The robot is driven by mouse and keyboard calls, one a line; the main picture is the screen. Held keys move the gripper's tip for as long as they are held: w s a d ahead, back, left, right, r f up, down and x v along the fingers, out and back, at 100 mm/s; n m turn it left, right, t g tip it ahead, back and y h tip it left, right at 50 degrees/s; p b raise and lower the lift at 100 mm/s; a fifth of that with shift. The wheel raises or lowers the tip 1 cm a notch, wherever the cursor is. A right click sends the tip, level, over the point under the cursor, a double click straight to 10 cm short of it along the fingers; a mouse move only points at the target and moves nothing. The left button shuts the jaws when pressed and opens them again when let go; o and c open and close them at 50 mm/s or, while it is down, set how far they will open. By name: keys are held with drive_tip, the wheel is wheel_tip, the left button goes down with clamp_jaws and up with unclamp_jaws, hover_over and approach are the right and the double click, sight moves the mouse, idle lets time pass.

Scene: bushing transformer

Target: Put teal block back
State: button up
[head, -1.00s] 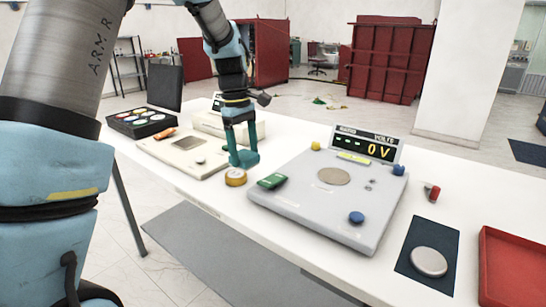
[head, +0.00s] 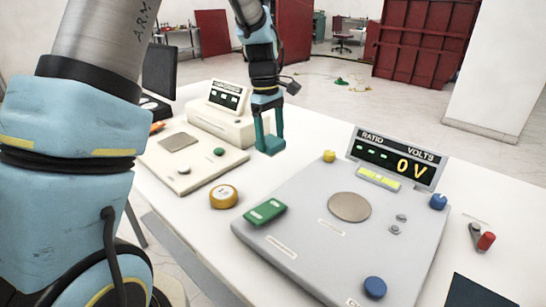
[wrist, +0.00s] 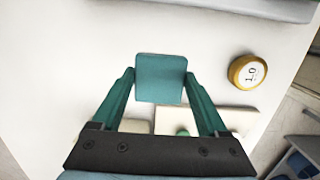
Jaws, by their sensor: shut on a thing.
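My gripper (head: 270,132) is shut on a teal block (head: 271,147), in the gap between the cream instrument and the grey ratio panel. In the wrist view the teal block (wrist: 161,78) is a flat rounded square between the two teal fingertips (wrist: 160,80). White table top lies behind it in that view. I cannot tell from the head view how far the block is above the table.
A gold round weight (head: 223,197) marked 1.0 sits on the white table (head: 200,215). The grey panel (head: 310,250) carries a green block (head: 265,211), a blue knob (head: 375,287) and a display (head: 396,160) reading 0 V. The cream instrument (head: 220,165) is at left.

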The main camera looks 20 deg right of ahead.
drive_tip(key=shift+f+p, duration=0.75)
drive_tip(key=shift+f, duration=2.45)
drive_tip(key=shift+f, duration=0.1)
drive_tip(key=shift+f, duration=0.1)
drive_tip(key=o, duration=1.2)
